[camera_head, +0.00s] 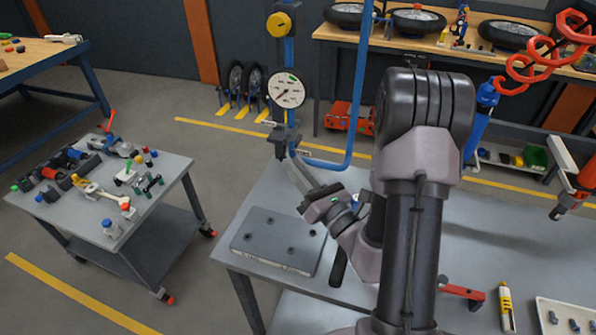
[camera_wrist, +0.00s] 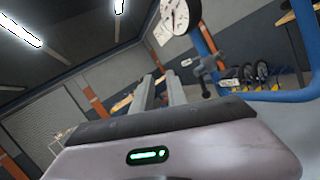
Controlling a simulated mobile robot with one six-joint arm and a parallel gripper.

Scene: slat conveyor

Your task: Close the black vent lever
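The black vent lever (camera_head: 279,140) is a small dark part on the blue pipe just below the gauge. It also shows in the wrist view (camera_wrist: 207,68), right of my fingers, between two small white labels. Its exact angle is hard to tell. My gripper (camera_head: 292,161) reaches up and left, with its fingertips close below the lever in the head view. In the wrist view the two grey fingers of my gripper (camera_wrist: 160,79) stand apart, with an empty gap between them. I see no contact with the lever.
A round white gauge (camera_head: 287,91) sits above the lever, and a yellow knob (camera_head: 279,24) above that. A bent blue pipe (camera_head: 352,120) loops close on the right. A grey plate (camera_head: 276,240) lies on the bench below. A tool cart (camera_head: 178,166) stands left.

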